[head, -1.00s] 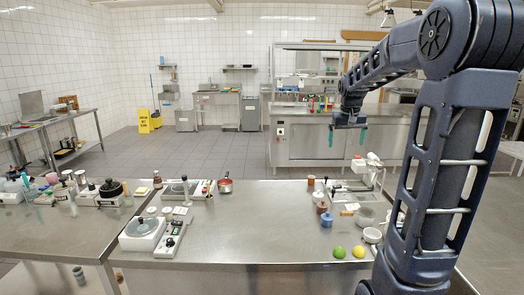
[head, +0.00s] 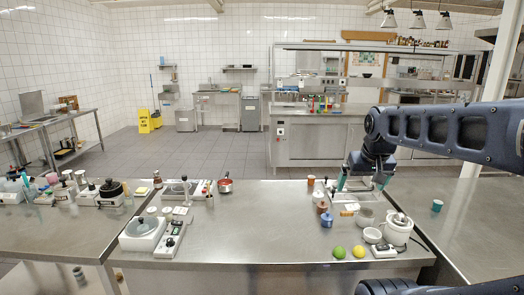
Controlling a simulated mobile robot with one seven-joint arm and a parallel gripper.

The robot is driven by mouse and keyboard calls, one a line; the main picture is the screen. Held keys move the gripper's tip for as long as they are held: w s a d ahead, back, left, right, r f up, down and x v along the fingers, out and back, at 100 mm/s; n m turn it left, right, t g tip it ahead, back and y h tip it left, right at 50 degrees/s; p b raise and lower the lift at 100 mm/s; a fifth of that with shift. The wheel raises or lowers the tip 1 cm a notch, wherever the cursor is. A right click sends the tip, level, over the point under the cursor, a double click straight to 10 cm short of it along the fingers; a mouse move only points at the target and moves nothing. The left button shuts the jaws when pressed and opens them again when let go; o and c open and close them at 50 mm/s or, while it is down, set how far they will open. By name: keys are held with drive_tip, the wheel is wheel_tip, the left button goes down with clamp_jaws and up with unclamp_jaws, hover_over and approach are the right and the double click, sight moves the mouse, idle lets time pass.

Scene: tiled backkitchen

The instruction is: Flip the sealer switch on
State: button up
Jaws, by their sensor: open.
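My gripper (head: 363,183) is open and empty, with its teal fingertips spread apart, over the back right of the front steel counter (head: 262,225). I cannot tell for sure which appliance is the sealer. A white switch box with a black knob (head: 170,241) lies at the counter's left, beside a white appliance with a grey round lid (head: 144,227). A white rounded appliance (head: 398,228) stands at the right, with a small control box (head: 383,251) in front of it. The switch positions are too small to read. My gripper is behind the right appliance, apart from it.
A green ball (head: 339,252) and a yellow ball (head: 359,251) lie at the front edge. A blue jar (head: 327,220), bowls (head: 372,235) and brown pots stand near my gripper. A red pan (head: 225,185) is at the back. The counter's middle is clear.

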drive_tip(key=shift+s+a+f, duration=0.1)
drive_tip(key=shift+s+f, duration=0.35)
drive_tip(key=shift+s, duration=0.3)
